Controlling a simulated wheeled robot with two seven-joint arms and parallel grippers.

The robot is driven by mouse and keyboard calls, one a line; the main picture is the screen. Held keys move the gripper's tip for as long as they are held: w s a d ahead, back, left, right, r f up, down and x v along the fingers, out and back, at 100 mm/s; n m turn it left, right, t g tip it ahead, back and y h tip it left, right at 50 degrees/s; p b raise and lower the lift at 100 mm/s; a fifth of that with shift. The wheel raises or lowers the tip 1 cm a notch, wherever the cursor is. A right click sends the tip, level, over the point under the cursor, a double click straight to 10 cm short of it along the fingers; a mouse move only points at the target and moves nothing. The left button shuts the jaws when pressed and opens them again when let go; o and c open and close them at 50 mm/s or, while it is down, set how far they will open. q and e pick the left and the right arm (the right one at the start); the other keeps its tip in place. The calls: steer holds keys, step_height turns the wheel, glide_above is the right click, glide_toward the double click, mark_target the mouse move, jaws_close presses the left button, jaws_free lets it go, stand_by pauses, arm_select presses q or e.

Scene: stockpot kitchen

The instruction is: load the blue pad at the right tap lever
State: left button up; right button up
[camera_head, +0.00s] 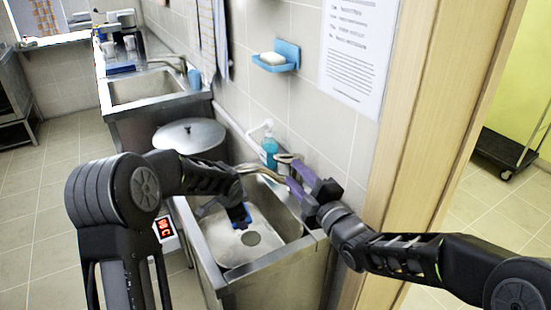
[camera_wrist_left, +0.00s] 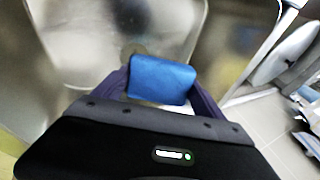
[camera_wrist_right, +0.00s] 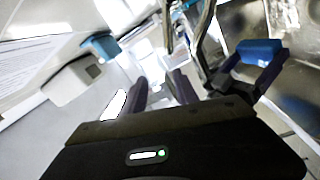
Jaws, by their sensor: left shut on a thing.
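The blue pad (camera_head: 239,214) is over the sink basin in the head view. It also shows in the left wrist view (camera_wrist_left: 162,79) and at the right of the right wrist view (camera_wrist_right: 260,51). My left gripper (camera_head: 236,206) is shut on it, one finger at each side. The chrome tap (camera_head: 248,169) stands at the back of the sink; chrome tubes of it (camera_wrist_right: 202,45) show in the right wrist view. My right gripper (camera_head: 306,180) is beside the tap, near the wall, with its fingers apart. I cannot tell which chrome part is the right lever.
The steel sink (camera_head: 220,245) lies under both grippers. A blue soap bottle (camera_head: 269,152) stands behind the tap. A lidded stockpot (camera_head: 190,136) is left of the sink. A blue soap dish (camera_head: 276,57) is on the wall. A wooden door frame (camera_head: 425,130) stands at the right.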

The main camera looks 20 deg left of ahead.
mark_target(279, 162)
steer(key=f+m, duration=0.1)
steer(key=m, duration=0.1)
steer(key=f+m+h, duration=0.1)
steer(key=m, duration=0.1)
steer(key=shift+w+d, duration=0.15)
steer(key=shift+w, duration=0.05)
steer(key=x, duration=1.2)
steer(key=shift+c, duration=0.4)
jaws_close()
stand_by(1.0)
